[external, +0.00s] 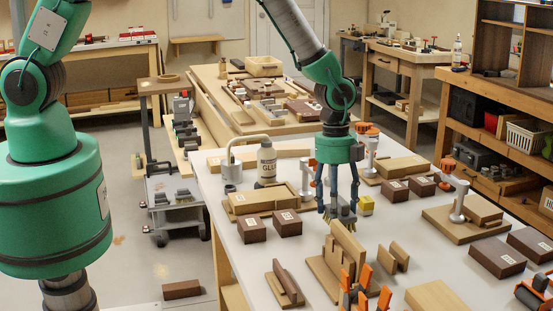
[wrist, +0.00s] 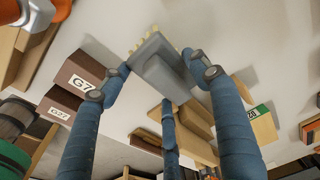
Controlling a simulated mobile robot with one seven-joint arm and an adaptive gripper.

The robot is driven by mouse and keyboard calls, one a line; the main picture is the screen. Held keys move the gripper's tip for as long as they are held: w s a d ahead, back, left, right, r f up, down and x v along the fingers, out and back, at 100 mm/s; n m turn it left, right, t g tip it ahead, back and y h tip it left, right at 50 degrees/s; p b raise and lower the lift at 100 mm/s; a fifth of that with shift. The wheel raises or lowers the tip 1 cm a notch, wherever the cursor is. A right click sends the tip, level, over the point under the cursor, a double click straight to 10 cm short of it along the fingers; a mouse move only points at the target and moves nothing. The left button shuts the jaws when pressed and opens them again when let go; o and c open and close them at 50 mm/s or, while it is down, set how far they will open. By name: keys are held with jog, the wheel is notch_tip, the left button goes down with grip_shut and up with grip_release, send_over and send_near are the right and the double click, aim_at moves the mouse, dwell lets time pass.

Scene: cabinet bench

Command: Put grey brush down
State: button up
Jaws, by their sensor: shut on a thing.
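The grey brush (external: 341,214) has a grey body and pale yellowish bristles. My gripper (external: 338,205) has blue fingers and is shut on the brush, over the white bench top (external: 240,262). In the wrist view, the brush (wrist: 160,68) sits between my fingertips (wrist: 160,75), with its bristles toward the top of the picture. In the external view the bristles point down, close to the bench top. I cannot tell whether they touch it.
A yellow block (external: 367,205) stands just right of the brush. Wooden pieces (external: 343,250) stand in front of it, and brown labelled boxes (external: 251,229) lie to the left. A white bottle (external: 267,162) stands behind. Some bare bench top shows left of the brush.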

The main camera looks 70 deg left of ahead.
jog(key=shift+f, duration=1.3)
jog(key=shift+f, duration=0.15)
jog(key=o, duration=1.2)
jog(key=r, duration=0.4)
jog(key=a+r, duration=0.1)
jog(key=r, duration=0.7)
jog(key=shift+a+r+p, duration=0.15)
jog(key=shift+a+p, duration=0.05)
jog(key=shift+p, duration=0.15)
